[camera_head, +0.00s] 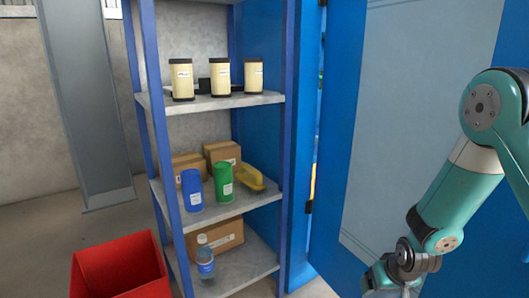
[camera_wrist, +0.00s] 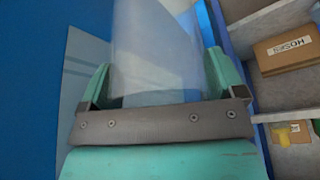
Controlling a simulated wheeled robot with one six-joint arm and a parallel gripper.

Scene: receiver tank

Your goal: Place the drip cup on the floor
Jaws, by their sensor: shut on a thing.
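In the wrist view a clear, see-through cup (camera_wrist: 155,45), which looks like the drip cup, stands between the two teal fingers of my gripper (camera_wrist: 162,84). The fingers press on its sides, and its far end runs out of the top of the picture. In the head view my arm hangs at the right and its wrist reaches the bottom edge. The fingers and the cup are out of that view. The grey floor (camera_head: 40,238) shows at the left.
A blue-framed shelf (camera_head: 215,103) holds several cans, a blue cup (camera_head: 191,190), a green cup (camera_head: 223,181), boxes and a bottle (camera_head: 205,260). A red bin (camera_head: 118,270) stands at the lower left. An open blue door (camera_head: 343,150) is beside my arm.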

